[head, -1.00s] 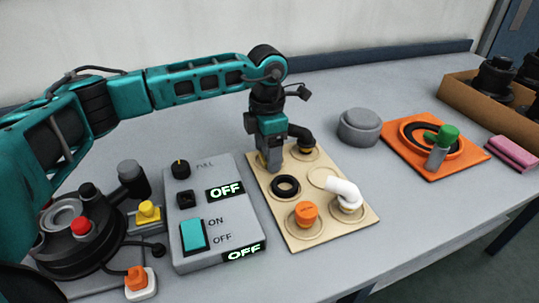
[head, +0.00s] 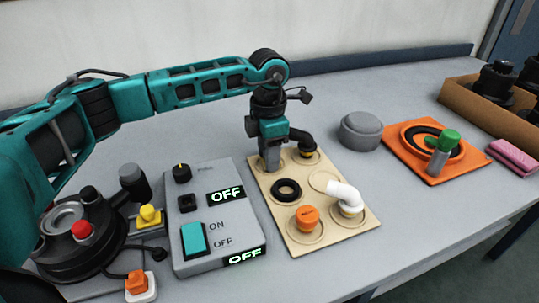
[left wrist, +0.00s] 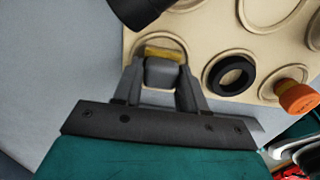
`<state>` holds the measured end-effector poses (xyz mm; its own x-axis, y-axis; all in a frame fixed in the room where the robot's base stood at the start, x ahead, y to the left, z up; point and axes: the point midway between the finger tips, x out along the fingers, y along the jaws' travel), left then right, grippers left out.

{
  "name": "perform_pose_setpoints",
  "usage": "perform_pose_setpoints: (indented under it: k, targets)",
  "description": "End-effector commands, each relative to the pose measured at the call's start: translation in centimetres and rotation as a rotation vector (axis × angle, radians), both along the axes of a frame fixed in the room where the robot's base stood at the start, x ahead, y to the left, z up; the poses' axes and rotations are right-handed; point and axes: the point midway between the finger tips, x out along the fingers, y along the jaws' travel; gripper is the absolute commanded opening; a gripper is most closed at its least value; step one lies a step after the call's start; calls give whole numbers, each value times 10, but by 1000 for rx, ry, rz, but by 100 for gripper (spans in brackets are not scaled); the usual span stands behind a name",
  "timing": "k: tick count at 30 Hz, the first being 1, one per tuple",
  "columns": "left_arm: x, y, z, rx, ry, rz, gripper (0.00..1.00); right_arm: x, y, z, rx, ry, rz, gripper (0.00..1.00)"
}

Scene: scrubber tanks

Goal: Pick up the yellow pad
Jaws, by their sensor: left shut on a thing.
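The yellow pad (left wrist: 164,53) shows in the left wrist view as a narrow yellow strip at the fingertips, at a round ring spot on the beige board (head: 331,236). Most of it is hidden by the fingers. My left gripper (head: 270,164) points down at the board's far left corner and is shut on the pad; in the left wrist view its fingers (left wrist: 163,70) stand close together around it. In the head view the fingers hide the pad. I cannot tell whether it is off the board. My right gripper is in neither view.
The board also holds a black elbow (head: 304,144), a black ring (head: 286,190), an orange cap (head: 306,217) and a white elbow (head: 345,196). A grey switch box (head: 218,245) stands left. A grey round lid (head: 361,131) and orange tray (head: 399,158) stand right.

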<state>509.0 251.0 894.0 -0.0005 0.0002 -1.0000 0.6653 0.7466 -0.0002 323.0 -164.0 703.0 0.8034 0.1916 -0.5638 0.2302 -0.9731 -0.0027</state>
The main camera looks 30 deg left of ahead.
Motion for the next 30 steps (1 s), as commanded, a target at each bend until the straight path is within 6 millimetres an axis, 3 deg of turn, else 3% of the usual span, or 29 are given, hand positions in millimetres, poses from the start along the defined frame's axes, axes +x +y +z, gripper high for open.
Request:
perform_pose_setpoints:
  k: [8,21,30]
  targets:
    - [1,0,27,-1,-4,1,13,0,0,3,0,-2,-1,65]
    - [1,0,137,-2,-6,0,13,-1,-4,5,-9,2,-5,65]
    - [1,0,187,-2,-2,0,13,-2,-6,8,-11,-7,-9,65]
